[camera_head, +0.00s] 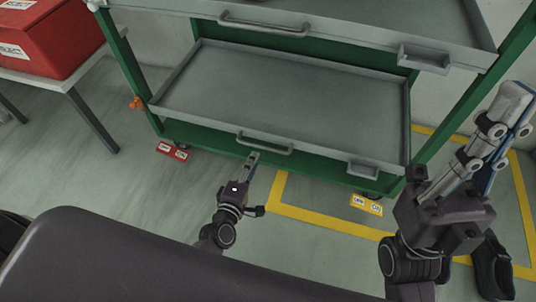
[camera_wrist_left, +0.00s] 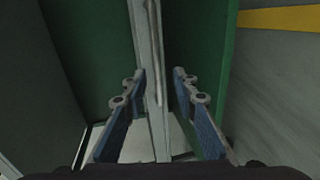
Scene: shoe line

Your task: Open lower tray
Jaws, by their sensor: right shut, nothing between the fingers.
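The lower tray (camera_head: 300,95) is a shallow grey tray in the green rack, with a bar handle (camera_head: 275,149) on its front edge. It is empty. My left gripper (camera_head: 252,160) is at the left end of this handle. In the left wrist view my left gripper (camera_wrist_left: 160,78) is open, its two blue-padded fingers on either side of a grey bar-like edge (camera_wrist_left: 146,35). I cannot tell whether either finger touches it. My right gripper (camera_head: 510,112) is raised at the right, away from the tray, shut and empty.
The upper tray (camera_head: 330,22) with its own handle (camera_head: 262,26) is above. A red box (camera_head: 45,40) stands on a table at the left. The green rack post (camera_head: 470,95) is close to my right gripper.

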